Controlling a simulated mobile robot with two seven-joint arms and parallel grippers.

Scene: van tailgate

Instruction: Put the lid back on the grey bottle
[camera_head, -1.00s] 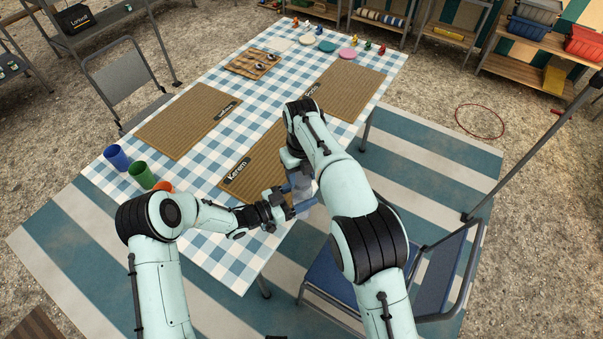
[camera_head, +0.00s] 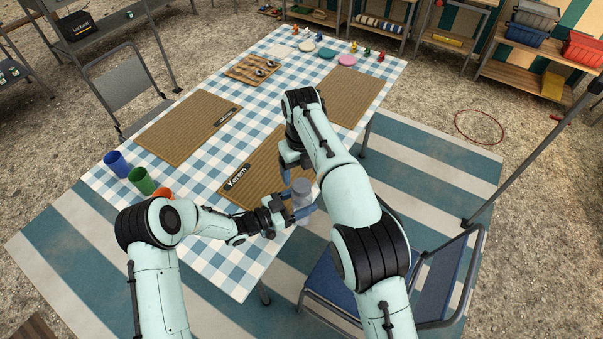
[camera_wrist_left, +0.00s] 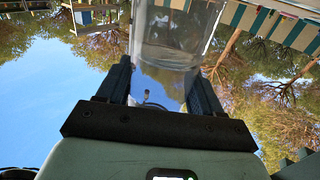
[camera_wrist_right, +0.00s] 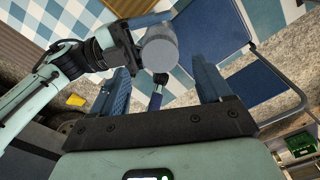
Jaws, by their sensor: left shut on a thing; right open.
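The translucent grey bottle (camera_head: 303,204) is upright near the table's front right edge. My left gripper (camera_head: 291,212) is shut on it from the left. In the left wrist view the clear body of the bottle (camera_wrist_left: 168,55) stands between the fingers. An opaque grey round lid (camera_wrist_right: 158,52) covers the bottle's top in the right wrist view; whether it is fully seated I cannot tell. My right gripper (camera_wrist_right: 163,90) is open and empty, apart from the lid. In the head view its arm partly hides it.
The checked table (camera_head: 212,262) carries woven mats, one by the label Kerem (camera_head: 237,177). A blue cup (camera_head: 116,163), a green cup (camera_head: 142,180) and an orange cup (camera_head: 163,194) stand at its left. A blue chair (camera_head: 335,285) is close in front, at right.

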